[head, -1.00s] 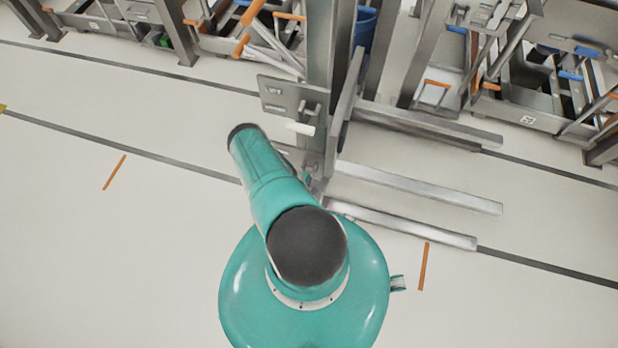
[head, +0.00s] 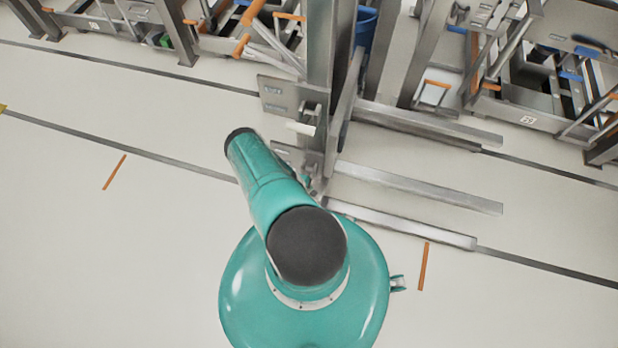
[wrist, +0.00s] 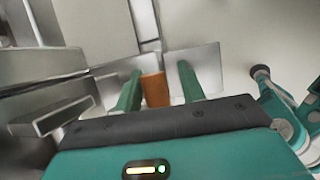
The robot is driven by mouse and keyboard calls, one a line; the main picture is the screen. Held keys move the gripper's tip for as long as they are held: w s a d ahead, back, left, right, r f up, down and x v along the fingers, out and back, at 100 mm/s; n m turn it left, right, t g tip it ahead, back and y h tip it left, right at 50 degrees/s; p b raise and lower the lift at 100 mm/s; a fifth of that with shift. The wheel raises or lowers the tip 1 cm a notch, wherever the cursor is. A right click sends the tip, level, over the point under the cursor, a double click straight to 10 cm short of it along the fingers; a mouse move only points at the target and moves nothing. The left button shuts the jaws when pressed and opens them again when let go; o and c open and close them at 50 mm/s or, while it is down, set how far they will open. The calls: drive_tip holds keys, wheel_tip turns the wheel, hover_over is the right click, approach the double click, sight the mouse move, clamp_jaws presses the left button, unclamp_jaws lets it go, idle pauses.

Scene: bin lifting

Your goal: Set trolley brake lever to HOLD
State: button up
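An orange-brown upright handle (wrist: 155,90), which looks like the brake lever's grip, stands in front of a pale metal plate (wrist: 205,66) in the wrist view. My gripper (wrist: 158,82) has its two green fingers apart, one on each side of the handle. A gap shows between the handle and the right finger; the left finger is close to it or overlaps it in view. In the head view the trolley (head: 318,60) is a grey metal mast with forks. My arm hides most of my gripper and the orange handle there. I cannot read any HOLD mark.
A metal panel with labels (head: 290,95) and a white cylinder (head: 301,128) are on the mast above my arm. Long forks (head: 420,187) reach right along the floor. Racks with bins (head: 530,105) stand behind.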

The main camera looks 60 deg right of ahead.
drive_tip(key=shift+w+d+r, duration=0.15)
drive_tip(key=shift+w+d, duration=0.15)
drive_tip(key=shift+w, duration=0.3)
drive_tip(key=shift+w+r, duration=0.15)
drive_tip(key=shift+r, duration=0.1)
drive_tip(key=s+v, duration=0.1)
drive_tip(key=v, duration=1.1)
drive_tip(key=shift+w+a+r, duration=0.15)
drive_tip(key=shift+a+r, duration=0.25)
drive_tip(key=shift+a, duration=0.1)
